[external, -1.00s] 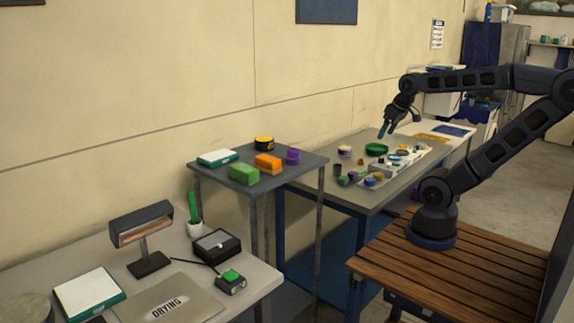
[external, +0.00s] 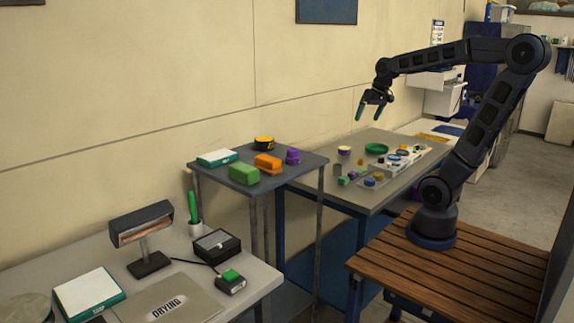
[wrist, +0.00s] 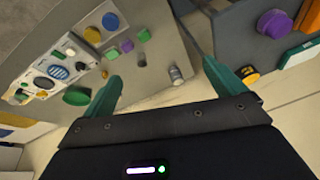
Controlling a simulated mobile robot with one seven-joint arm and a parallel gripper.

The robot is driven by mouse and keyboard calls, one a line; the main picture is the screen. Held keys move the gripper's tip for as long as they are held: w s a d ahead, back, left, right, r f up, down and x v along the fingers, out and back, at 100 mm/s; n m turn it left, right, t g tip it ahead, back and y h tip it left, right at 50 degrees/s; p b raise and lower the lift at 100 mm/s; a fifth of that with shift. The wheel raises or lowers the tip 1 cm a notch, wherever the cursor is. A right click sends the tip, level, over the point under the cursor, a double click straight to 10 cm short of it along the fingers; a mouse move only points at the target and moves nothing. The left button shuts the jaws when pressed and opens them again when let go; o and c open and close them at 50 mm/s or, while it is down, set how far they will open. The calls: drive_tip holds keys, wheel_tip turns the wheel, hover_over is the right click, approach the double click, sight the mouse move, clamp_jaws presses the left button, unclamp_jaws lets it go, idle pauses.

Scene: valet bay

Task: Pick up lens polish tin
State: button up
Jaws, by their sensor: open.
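My gripper (external: 368,112) is open and empty, high above the back left part of the grey workbench (external: 325,190). In the wrist view its two teal fingers are spread apart, with a small grey cylinder (wrist: 176,73) on the bench showing between them. No readable label marks the lens polish tin, so I cannot tell which piece it is. Small round containers on the bench include a pale-topped one (external: 344,150) near the wall, a blue-topped one (wrist: 110,21) and a yellow-topped one (wrist: 92,34). The pale-topped one is not clear in the wrist view.
The higher grey stand (external: 215,177) at left holds a yellow-black tin (external: 264,142), an orange block (external: 268,162) and purple discs (external: 292,156). The wall is close behind.

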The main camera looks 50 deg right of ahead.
drive_tip(key=w+d+f+m, duration=0.1)
drive_tip(key=w+d+m, duration=0.1)
drive_tip(key=w+d, duration=0.4)
drive_tip(key=w+d+m, duration=0.2)
drive_tip(key=w+d, duration=0.1)
drive_tip(key=w, duration=0.4)
drive_tip(key=m+g+h, duration=0.2)
drive_tip(key=m+g, duration=0.1)
drive_tip(key=m, duration=0.4)
hover_over(345, 147)
drive_tip(key=a, duration=0.2)
drive_tip(key=f, duration=2.3)
drive_tip(key=shift+s+d, duration=0.15)
drive_tip(key=shift+s, duration=0.25)
drive_tip(key=shift+w+d+f, duration=0.1)
drive_tip(key=shift+d+f, duration=0.1)
drive_tip(key=shift+f, duration=1.5)
drive_tip(key=shift+w+d+f, duration=0.1)
drive_tip(key=shift+d+f, duration=0.05)
drive_tip(key=shift+f, duration=1.6)
drive_tip(key=shift+w+d+f, duration=0.1)
drive_tip(key=shift+d+f, duration=0.1)
drive_tip(key=shift+f, duration=1.5)
drive_tip(key=c, duration=1.2)
drive_tip(key=shift+r, duration=0.15)
